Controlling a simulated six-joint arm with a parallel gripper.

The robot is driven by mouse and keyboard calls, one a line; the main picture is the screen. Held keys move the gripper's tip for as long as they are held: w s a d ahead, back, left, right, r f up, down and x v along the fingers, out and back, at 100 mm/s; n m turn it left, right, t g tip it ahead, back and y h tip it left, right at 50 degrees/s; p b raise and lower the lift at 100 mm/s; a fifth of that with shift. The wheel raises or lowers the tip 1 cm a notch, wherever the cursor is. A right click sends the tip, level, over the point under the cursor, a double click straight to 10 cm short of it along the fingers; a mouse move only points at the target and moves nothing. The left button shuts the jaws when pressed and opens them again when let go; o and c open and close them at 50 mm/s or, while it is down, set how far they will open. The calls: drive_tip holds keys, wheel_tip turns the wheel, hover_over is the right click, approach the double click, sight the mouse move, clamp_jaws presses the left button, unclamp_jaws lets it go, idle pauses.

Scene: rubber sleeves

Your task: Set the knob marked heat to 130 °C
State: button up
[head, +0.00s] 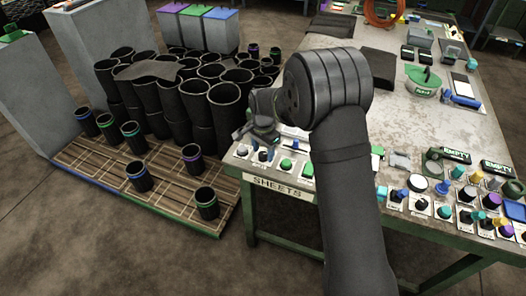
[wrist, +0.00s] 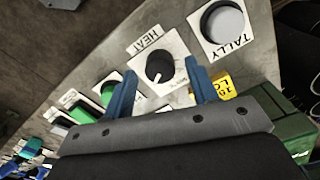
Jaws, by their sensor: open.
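The heat knob (wrist: 160,66) is a black round dial on a white plate, with a label reading HEAT (wrist: 144,39) beside it. My gripper (wrist: 163,82) has two blue fingers, open, one on either side of the knob in the wrist view. I cannot tell whether they touch it. In the head view my gripper (head: 256,132) is over the table's near left corner, and the heat knob cannot be picked out for certain there.
A grey TALLY knob (wrist: 225,24) sits right of the heat knob, a green button (wrist: 108,93) to its left, and a yellow tag (wrist: 226,88) near the right finger. The worn table (head: 430,125) carries several other knobs along its front. Black sleeves (head: 205,100) stand on a pallet at left.

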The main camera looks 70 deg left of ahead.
drive_tip(key=shift+f, duration=0.35)
drive_tip(key=c, duration=1)
